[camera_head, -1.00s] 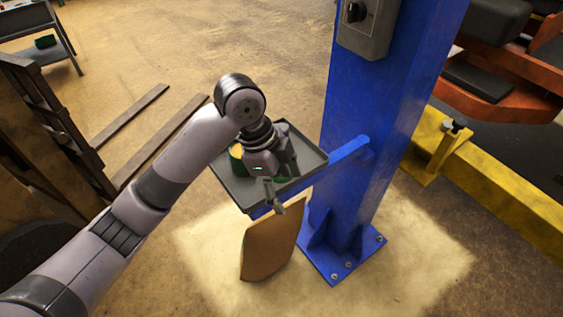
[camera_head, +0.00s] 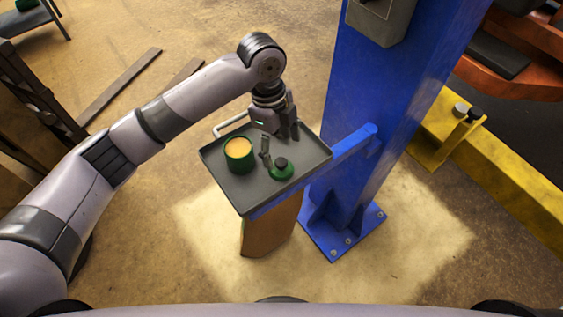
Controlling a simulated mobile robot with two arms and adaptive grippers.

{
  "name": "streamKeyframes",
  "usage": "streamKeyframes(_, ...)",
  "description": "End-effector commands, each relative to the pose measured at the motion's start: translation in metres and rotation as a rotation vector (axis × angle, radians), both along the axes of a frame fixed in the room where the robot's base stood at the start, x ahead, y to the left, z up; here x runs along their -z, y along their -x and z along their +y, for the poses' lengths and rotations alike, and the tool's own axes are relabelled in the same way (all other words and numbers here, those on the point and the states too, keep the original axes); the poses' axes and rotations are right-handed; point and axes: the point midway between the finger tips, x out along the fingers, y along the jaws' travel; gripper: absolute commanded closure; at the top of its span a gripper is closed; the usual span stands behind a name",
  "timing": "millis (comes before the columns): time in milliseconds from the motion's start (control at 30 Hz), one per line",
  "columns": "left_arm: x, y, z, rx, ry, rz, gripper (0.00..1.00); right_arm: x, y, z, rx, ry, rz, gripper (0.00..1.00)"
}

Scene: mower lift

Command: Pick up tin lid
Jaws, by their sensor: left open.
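The tin lid (camera_head: 282,170) is a small green disc with a dark knob on top. It lies on the grey tray (camera_head: 242,196), towards the tray's right side. An open green tin (camera_head: 239,156) with yellow-orange contents stands to its left on the same tray. My left gripper (camera_head: 279,147) is open and empty, pointing down over the tray. Its fingers show just behind and above the lid in the picture; one fingertip appears close to the lid's left edge. I cannot tell whether it touches. My right gripper is out of view.
The tray sits on a blue arm (camera_head: 335,162) fixed to a blue post (camera_head: 375,110), close to the right of my gripper. A brown board (camera_head: 270,225) stands below the tray. A yellow beam (camera_head: 510,190) lies at the right.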

Motion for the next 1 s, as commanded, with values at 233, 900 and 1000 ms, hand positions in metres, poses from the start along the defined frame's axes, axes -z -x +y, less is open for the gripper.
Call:
streamKeyframes(233, 0.018, 0.001, -0.002, -0.001, 0.000, 0.000, 0.31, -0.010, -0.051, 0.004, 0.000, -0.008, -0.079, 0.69)
streamKeyframes(900, 0.068, 0.002, -0.004, 0.000, 0.001, -0.002, 0.33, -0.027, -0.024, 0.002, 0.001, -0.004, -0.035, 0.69)
streamKeyframes(1000, 0.067, 0.002, -0.004, 0.000, 0.000, -0.002, 0.40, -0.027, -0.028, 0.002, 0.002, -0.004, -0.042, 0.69)
